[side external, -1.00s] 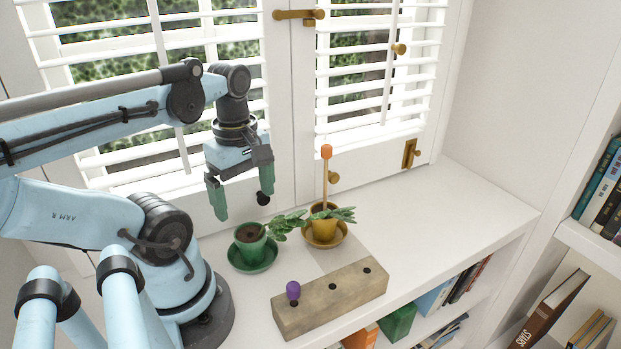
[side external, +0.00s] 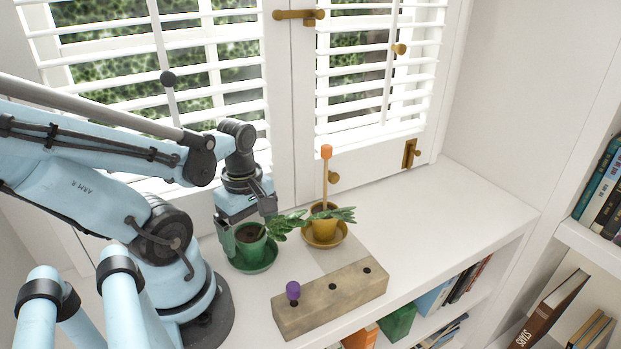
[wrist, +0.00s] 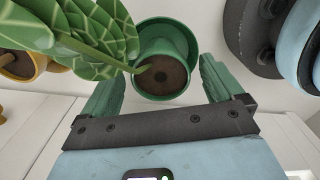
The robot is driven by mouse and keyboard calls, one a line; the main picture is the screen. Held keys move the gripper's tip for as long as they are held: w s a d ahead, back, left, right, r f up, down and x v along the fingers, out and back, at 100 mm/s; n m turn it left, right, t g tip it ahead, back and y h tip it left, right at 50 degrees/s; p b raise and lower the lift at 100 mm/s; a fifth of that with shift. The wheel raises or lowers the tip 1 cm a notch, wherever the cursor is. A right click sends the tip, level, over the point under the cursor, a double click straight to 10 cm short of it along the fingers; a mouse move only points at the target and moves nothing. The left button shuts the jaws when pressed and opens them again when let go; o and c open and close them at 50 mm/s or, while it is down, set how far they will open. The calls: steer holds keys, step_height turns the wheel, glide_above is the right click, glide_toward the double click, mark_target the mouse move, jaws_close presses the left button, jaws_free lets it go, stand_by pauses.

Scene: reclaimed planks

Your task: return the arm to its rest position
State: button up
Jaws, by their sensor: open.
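My gripper (side external: 248,238) has green fingers and is low at the green pot (side external: 251,247), close to the windowsill. In the wrist view the open fingers (wrist: 160,72) stand on either side of the green pot (wrist: 165,45), which shows soil and a leafy stem. I cannot tell whether a finger touches the pot. The pot stands upright on a green saucer (side external: 263,268). Leaves and the pot partly hide the right finger in the side view.
A yellow pot (side external: 324,230) with an orange-tipped stake (side external: 326,153) stands just right of the green pot. A wooden block (side external: 335,297) with holes and a purple-knobbed peg (side external: 293,290) is in front. The white shelf top (side external: 440,215) is clear at right; window blinds (side external: 370,70) rise behind.

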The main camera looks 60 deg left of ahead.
steer(key=shift+f, duration=0.25)
steer(key=shift+r, duration=1.65)
step_height(320, 180, up, 9)
steer(key=n, duration=0.3)
steer(key=shift+f, duration=0.15)
